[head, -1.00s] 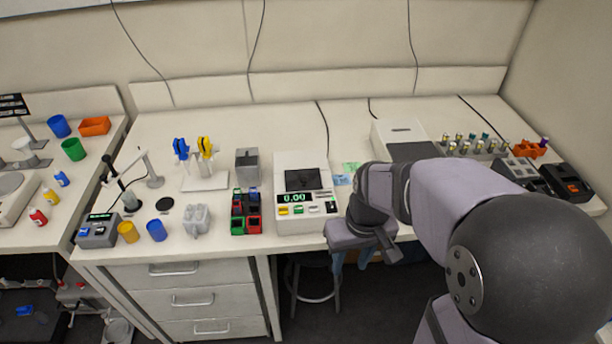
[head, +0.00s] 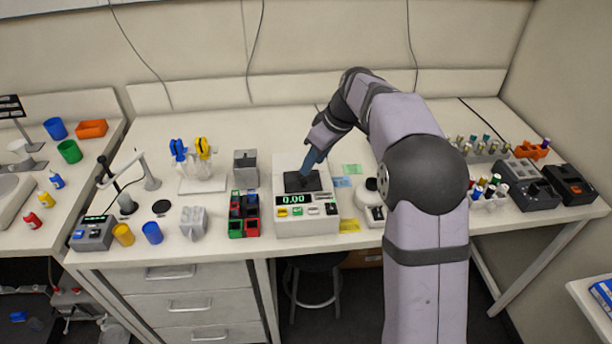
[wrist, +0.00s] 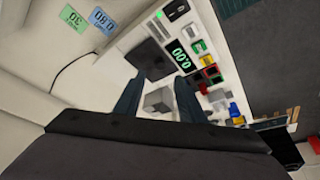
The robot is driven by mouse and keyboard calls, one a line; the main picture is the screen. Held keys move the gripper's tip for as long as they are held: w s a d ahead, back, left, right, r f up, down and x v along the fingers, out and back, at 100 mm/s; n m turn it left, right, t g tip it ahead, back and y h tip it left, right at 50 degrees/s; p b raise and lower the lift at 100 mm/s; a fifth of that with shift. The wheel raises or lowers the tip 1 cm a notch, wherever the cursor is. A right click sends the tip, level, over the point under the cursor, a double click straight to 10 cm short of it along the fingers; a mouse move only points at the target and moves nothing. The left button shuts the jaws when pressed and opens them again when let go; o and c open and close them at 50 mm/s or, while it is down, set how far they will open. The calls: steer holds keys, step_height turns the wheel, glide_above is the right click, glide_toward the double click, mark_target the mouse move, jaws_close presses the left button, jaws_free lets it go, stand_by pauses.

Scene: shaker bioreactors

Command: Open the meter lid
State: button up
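The meter (head: 307,226) is a white box with a green 0.00 display, standing near the bench's front edge. Its lid appears to be the dark square panel (head: 294,187) on top, which looks closed and flat. In the wrist view the dark lid (wrist: 151,58) lies just beyond the fingertips, beside the lit display (wrist: 180,57). My gripper (head: 305,174) points down over the lid's rear part in the head view. In the wrist view its two blue-grey fingers (wrist: 160,86) are apart, with nothing held between them. Whether a fingertip touches the lid is unclear.
A grey box (head: 246,167) and a rack of coloured blocks (head: 244,228) stand left of the meter. Coloured notes (head: 351,169) and a round-topped white device (head: 373,214) are to its right. The bench behind the meter is mostly clear.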

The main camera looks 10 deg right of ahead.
mark_target(303, 180)
steer(key=shift+p+x, duration=1.25)
steer(key=shift+x, duration=2.4)
steer(key=shift+c, duration=0.3)
jaws_close()
